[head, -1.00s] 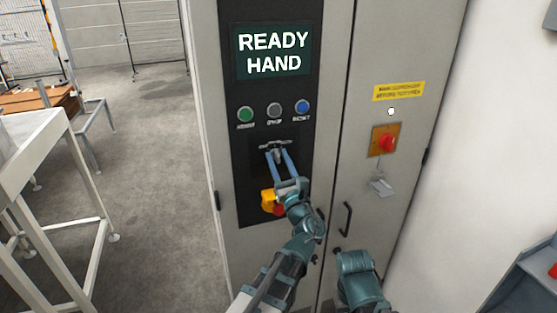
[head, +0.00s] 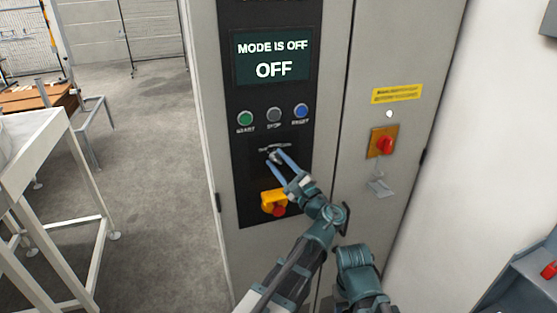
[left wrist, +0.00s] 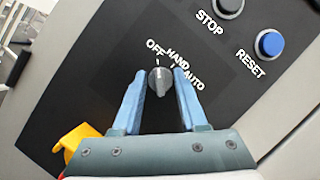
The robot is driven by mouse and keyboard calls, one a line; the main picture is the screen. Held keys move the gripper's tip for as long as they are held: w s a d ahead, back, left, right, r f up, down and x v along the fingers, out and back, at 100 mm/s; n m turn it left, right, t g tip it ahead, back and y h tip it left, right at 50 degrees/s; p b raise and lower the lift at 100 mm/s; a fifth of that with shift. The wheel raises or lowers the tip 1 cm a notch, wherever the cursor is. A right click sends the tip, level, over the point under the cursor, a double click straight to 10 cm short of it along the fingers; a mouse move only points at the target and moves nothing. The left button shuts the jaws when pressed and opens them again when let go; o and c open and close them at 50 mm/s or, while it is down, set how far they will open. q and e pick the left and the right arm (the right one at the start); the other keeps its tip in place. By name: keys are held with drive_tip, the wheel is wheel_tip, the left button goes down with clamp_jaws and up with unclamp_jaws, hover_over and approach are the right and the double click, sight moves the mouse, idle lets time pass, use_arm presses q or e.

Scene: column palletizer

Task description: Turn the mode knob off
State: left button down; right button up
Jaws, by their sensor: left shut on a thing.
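The mode knob (left wrist: 160,82) is a small grey knob on the black control panel, below labels reading OFF, HAND and AUTO in the left wrist view. In the head view the knob (head: 273,155) is partly hidden by my gripper. My left gripper (head: 276,157) has its two blue fingers on either side of the knob and is shut on it; the fingers also show in the left wrist view (left wrist: 160,92). The display (head: 272,57) above reads MODE IS OFF, OFF. My right gripper is not visible; only part of that arm shows.
Green start (head: 245,118), grey stop (head: 274,115) and blue reset (head: 301,111) buttons sit above the knob. A yellow-and-red emergency stop (head: 273,203) sits close below. A red switch (head: 385,145) is on the right door. A white frame table (head: 62,165) stands left.

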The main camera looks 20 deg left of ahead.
use_arm(q)
drive_tip(key=shift+n, duration=0.5)
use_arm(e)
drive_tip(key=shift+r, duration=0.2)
use_arm(q)
drive_tip(key=shift+c, duration=2.3)
unclamp_jaws()
drive_tip(key=shift+s+f, duration=0.1)
drive_tip(key=shift+s, duration=0.05)
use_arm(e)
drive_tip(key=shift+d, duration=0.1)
